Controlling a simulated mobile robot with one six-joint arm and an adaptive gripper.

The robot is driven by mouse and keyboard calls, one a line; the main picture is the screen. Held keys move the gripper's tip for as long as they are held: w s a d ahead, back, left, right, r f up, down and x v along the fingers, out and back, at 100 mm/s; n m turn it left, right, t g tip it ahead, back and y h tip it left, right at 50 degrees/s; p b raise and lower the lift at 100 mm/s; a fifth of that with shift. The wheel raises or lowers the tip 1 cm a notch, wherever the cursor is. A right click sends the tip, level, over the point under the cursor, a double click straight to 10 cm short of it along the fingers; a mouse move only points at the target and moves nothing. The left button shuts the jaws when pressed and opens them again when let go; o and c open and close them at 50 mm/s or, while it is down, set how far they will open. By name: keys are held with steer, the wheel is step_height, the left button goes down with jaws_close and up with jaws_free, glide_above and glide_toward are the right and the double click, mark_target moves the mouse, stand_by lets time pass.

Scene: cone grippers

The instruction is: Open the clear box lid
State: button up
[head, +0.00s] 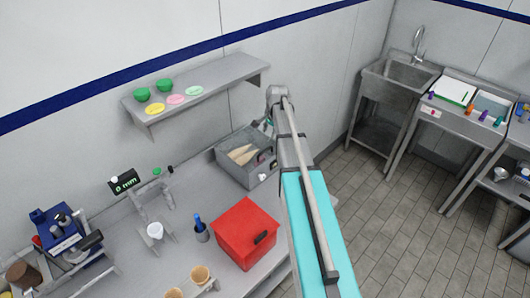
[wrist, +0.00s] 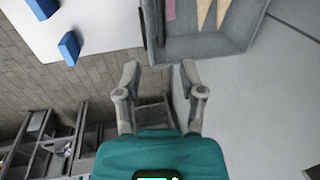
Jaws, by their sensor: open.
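A grey box (head: 232,171) stands on the counter near the wall. Tan cones (head: 241,154) show inside it, seen through the top. I cannot make out the clear lid itself or tell whether it is shut. In the wrist view the box (wrist: 207,47) fills the top, with tan cones (wrist: 205,14) and a pink piece (wrist: 170,10) inside. My gripper (wrist: 160,70) is open and empty, with its fingertips just short of the box's near edge in the picture. In the head view my gripper (head: 268,122) is small and partly hidden at the box's far right corner.
A red box (head: 240,225) stands on the counter in front of the grey box. A shelf (head: 215,85) with green bowls (head: 142,93) hangs above. A blue-handled tool in a cup (head: 201,232) and a white cup (head: 155,231) stand left.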

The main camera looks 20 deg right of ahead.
mark_target(265, 151)
steer(key=shift+w+a+f+b, duration=0.1)
steer(key=shift+w+f+b, duration=0.25)
steer(key=shift+f+b, duration=1.5)
steer(key=shift+w+a+f+b, duration=0.15)
steer(key=shift+w+f+b, duration=0.2)
steer(key=shift+f+b, duration=1.45)
steer(key=shift+w+a+f+b, duration=0.1)
steer(key=shift+w+f+b, duration=0.25)
steer(key=shift+f+b, duration=1.5)
steer(key=shift+f, duration=0.15)
